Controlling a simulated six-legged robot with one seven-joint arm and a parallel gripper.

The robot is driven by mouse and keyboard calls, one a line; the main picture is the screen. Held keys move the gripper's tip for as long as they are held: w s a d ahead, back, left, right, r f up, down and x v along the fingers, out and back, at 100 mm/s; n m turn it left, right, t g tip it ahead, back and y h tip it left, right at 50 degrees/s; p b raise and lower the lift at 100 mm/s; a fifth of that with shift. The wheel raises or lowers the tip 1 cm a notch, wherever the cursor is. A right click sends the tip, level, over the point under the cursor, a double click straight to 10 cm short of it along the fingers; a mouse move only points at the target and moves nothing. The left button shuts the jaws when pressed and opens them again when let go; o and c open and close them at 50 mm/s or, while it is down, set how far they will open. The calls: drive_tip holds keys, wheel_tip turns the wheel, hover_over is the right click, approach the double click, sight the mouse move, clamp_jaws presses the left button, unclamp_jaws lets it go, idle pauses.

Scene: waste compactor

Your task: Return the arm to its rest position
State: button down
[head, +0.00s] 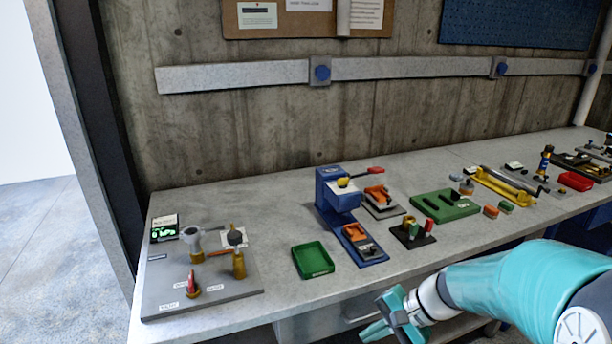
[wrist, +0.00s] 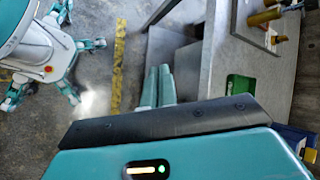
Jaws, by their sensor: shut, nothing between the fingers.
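My gripper (head: 388,318) is at the bottom of the head view, in front of the workbench's (head: 285,207) near edge and apart from the bench top. My teal arm reaches to it from the lower right. In the wrist view the gripper's two teal fingers (wrist: 158,86) lie close together with nothing between them. They point down past the bench's side, above the floor. Part of the gripper in the head view is cut off by the bottom edge.
Several small tools stand farther right. The wrist view shows a yellow floor line (wrist: 118,65) and open floor beside the bench.

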drive_tip(key=s+d+r+n+t+h, duration=0.2)
drive_tip(key=s+r+n+t+h, duration=0.2)
drive_tip(key=s+r+n+h, duration=0.4)
drive_tip(key=shift+s+r+n, duration=0.4)
drive_tip(key=shift+s+r, duration=2)
drive_tip(key=shift+r, duration=0.2)
